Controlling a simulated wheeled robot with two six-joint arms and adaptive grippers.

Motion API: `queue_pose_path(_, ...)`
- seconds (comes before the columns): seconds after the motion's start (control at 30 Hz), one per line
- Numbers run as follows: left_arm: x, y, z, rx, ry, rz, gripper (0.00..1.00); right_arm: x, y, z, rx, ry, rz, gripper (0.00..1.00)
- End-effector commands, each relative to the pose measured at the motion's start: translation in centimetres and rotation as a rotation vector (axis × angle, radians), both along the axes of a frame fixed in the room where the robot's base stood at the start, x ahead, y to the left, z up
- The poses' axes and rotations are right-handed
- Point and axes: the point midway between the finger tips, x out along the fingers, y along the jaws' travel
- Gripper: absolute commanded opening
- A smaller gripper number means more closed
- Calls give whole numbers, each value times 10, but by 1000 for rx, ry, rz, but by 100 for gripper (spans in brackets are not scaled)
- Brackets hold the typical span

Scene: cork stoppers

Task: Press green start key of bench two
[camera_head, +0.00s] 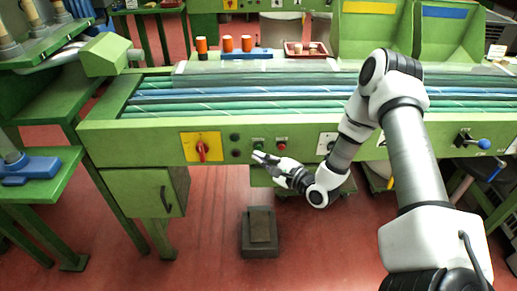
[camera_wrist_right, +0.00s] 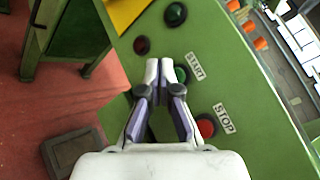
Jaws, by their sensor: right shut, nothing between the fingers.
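The green start key (camera_wrist_right: 183,74) is beside the START label (camera_wrist_right: 195,66) on the green bench front. In the wrist view it is partly hidden by my right gripper's fingertips; it also shows small in the head view (camera_head: 258,143). My right gripper (camera_wrist_right: 160,66) is shut and empty, its tips right beside the key. In the head view the right gripper (camera_head: 256,156) is just below the key, at the panel. I cannot tell whether the tips touch the panel or key. My left gripper is not in view.
A red stop key (camera_wrist_right: 206,128) with a STOP label is close by. A dark red lamp (camera_wrist_right: 141,45) and another green button (camera_wrist_right: 175,14) are on the same panel. A yellow plate with a red rotary switch (camera_head: 202,147) is to the left. A grey block (camera_head: 260,232) stands on the floor.

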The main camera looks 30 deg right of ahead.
Motion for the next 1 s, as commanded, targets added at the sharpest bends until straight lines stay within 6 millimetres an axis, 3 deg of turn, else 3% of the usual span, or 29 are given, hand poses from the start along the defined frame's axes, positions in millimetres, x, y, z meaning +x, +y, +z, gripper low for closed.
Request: queue_pose_path(1.0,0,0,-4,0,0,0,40,7,-4,0,0,0,0,0)
